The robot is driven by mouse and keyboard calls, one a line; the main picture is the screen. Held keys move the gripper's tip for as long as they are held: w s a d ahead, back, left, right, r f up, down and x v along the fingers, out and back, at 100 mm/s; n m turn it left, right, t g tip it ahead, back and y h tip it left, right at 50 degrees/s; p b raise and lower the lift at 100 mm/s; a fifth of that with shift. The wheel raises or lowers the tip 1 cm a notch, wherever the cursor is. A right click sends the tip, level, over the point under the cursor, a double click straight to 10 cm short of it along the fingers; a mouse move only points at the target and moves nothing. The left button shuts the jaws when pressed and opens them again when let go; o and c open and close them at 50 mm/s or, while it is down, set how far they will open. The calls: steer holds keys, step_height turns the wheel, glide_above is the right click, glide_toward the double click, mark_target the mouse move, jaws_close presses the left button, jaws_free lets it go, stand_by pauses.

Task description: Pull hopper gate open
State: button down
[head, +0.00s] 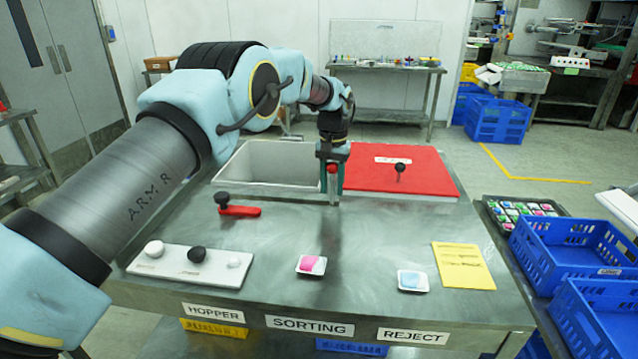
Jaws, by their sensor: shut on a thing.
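My gripper (332,185) reaches down at the right end of an open metal hopper basin (238,160), by the left edge of a red panel. Its fingers are shut on a small red knob (332,169), which is partly hidden between them. A pale metal strip (334,199) shows just below the fingers. I take the knob and strip for the hopper gate's handle, but cannot tell how they join it. The red panel (430,180) lies flat to the right, with a white label and an upright black knob (400,168).
A red lever with a black knob (240,211) lies left on the steel table (350,230). In front are a white board (190,272) with three knobs, two small trays (311,264) (413,281) and a yellow sheet (463,265). Blue crates (575,250) stand right. The middle is clear.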

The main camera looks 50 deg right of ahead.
steer(key=shift+s+d+r, duration=0.15)
steer(key=shift+s+d, duration=0.15)
steer(key=shift+s, duration=0.2)
steer(key=shift+c, duration=2.4)
jaws_free()
step_height(320, 180, up, 11)
steer(key=shift+f+b, duration=0.2)
steer(key=shift+b, duration=0.95)
